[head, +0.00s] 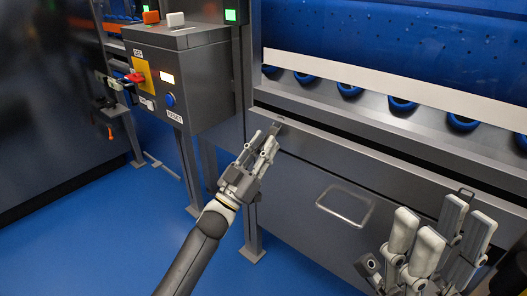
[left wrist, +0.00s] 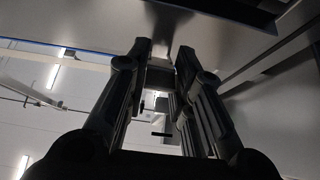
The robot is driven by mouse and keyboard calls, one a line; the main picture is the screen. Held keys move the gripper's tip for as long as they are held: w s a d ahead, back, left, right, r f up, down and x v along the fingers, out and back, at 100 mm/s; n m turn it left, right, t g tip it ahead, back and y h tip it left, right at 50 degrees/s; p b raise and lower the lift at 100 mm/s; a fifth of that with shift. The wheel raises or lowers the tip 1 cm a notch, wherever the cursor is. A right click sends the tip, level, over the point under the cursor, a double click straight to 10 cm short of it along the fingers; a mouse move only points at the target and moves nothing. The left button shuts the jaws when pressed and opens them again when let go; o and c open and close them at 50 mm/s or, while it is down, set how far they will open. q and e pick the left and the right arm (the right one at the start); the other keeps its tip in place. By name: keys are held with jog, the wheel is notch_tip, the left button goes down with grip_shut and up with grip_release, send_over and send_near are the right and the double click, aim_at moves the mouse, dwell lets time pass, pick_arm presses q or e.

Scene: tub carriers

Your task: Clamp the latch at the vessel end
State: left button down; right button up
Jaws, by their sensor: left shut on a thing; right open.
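My left gripper (head: 269,142) reaches up to the grey metal edge of the vessel end (head: 310,135). It is shut on a small dark latch (head: 277,125) at that edge. In the left wrist view, the two fingers of my left gripper (left wrist: 162,58) stand close on either side of a narrow piece against the metal face; the fingers hide most of it. My right gripper (head: 438,230) is open and empty, in front of the lower panel at the right. A small dark loop (head: 466,192) shows just behind its fingers; I cannot tell whether it is another latch.
A grey control box (head: 200,75) with a yellow plate, a red handle and a blue button (head: 170,99) stands on legs to the left. Blue rings (head: 348,90) line up under the blue drum (head: 400,40). The lower panel has a rectangular handle (head: 344,206). Blue floor (head: 110,240) is clear at left.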

pick_arm(q)
jog(key=shift+f, duration=0.2)
jog(key=shift+b, duration=0.4)
dwell(0.3)
jog(key=c, duration=1.2)
grip_release()
jog(key=shift+r, duration=0.1)
jog(key=shift+c, duration=0.2)
jog(key=v, duration=1.2)
jog(key=shift+w+f, duration=0.15)
jog(key=shift+f, duration=0.05)
jog(key=shift+c, duration=0.2)
